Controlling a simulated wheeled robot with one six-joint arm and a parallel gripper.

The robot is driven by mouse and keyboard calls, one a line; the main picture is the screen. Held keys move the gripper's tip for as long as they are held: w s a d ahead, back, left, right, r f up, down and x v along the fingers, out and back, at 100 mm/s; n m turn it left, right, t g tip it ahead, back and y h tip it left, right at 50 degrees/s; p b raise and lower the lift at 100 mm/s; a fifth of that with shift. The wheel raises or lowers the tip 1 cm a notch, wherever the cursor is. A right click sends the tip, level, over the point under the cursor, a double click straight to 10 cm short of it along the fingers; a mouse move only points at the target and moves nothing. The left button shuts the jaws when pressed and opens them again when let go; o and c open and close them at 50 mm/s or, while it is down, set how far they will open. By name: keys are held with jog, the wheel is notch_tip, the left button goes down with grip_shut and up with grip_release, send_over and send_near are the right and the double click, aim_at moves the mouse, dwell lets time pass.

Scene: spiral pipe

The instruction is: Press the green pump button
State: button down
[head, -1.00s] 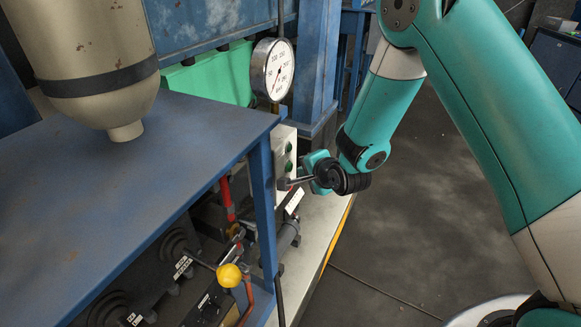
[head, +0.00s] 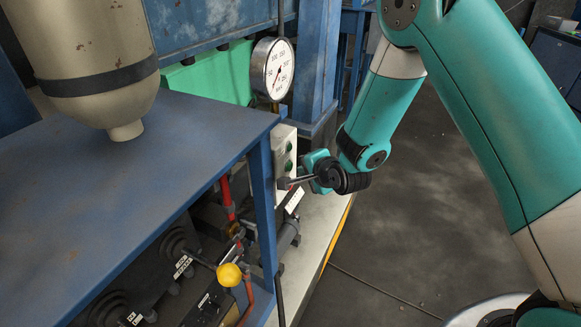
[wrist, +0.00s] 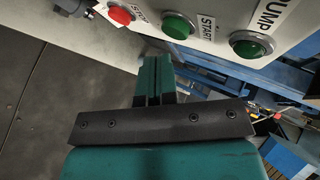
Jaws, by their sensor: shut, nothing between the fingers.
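The green pump button (wrist: 250,44) is at the right of a pale panel (wrist: 225,15) in the wrist view, beside a label reading PUMP. A second green button (wrist: 178,26), next to a START label, is in the middle. My gripper (wrist: 153,62) is shut and empty, its tips below and left of the second green button in that view. Whether the tips touch the panel cannot be told.
A red button (wrist: 120,15) sits at the panel's left end in the wrist view. A blue table (head: 170,150) stands left of the panel. A round gauge (head: 272,69) is above it. A yellow-knobbed lever (head: 229,275) is below. Open floor (head: 410,220) lies right.

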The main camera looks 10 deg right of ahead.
jog(key=shift+a, duration=0.1)
dwell(0.7)
jog(key=shift+w+a, duration=0.25)
jog(key=shift+w+a, duration=0.2)
jog(key=shift+a, duration=0.05)
dwell(0.8)
dwell(0.3)
jog(key=shift+s+d, duration=0.5)
jog(key=shift+d, duration=0.1)
jog(key=s+d+b, duration=0.1)
jog(key=s+d, duration=0.2)
jog(key=shift+s+d+b, duration=0.1)
jog(key=shift+d+b, duration=0.3)
